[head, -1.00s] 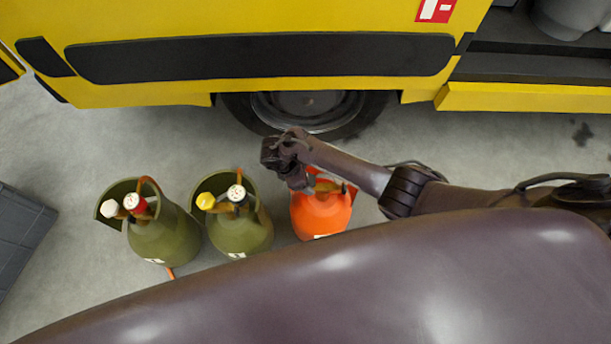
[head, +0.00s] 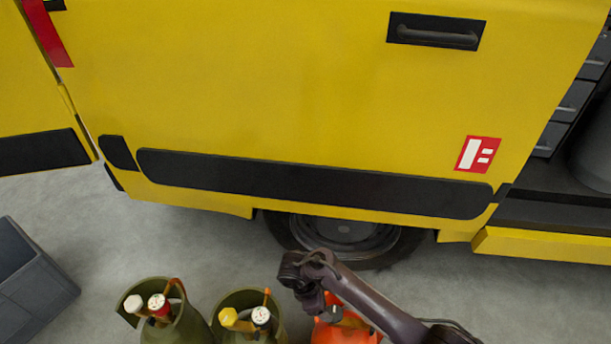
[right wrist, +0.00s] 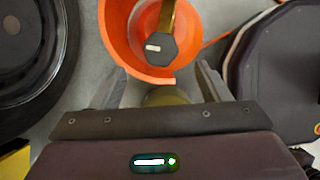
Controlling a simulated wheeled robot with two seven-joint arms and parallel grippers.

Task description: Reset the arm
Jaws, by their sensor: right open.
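My right arm comes in from the lower right of the head view, with its right gripper (head: 314,304) pointing down over an orange cylinder (head: 345,333). In the right wrist view the right gripper (right wrist: 161,75) is open, with nothing between its fingers. Ahead of the fingertips in that view is the cylinder's round orange collar (right wrist: 110,35), with a brass-coloured stem and a dark hexagonal knob (right wrist: 158,49) inside it. Whether the fingers touch the collar I cannot tell. My left gripper is not in view.
Two olive cylinders (head: 182,328) (head: 240,299) stand to the left of the orange one. A yellow vehicle (head: 300,90) with a dark wheel (head: 345,235) blocks the far side. A grey crate (head: 35,285) sits at far left. Bare floor lies between.

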